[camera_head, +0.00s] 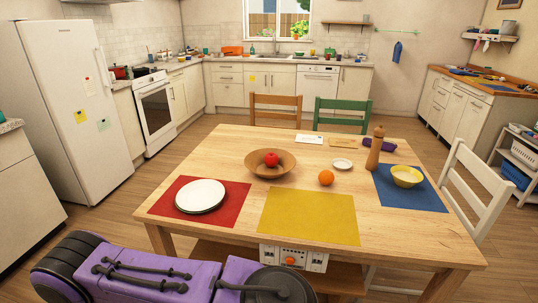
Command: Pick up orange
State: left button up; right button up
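The orange (326,178) rests on the wooden table (385,225), just behind the yellow placemat (307,215). It stands apart from the things around it, with open tabletop on its sides. A brown bowl (262,173) with a red fruit (271,159) in it is to its left. Neither of my grippers shows in this view. Purple and black parts of my own body fill the bottom left, in front of the table.
A tall wooden pepper mill (374,150) stands right of the orange, near a yellow bowl (407,176) on a blue placemat (425,198). A small white saucer (342,164) lies behind the orange. White plates (200,195) sit on a red placemat (235,200) at left.

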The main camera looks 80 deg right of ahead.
aim_at(325, 177)
jog(key=k, duration=1.3)
jog(key=z, duration=1.55)
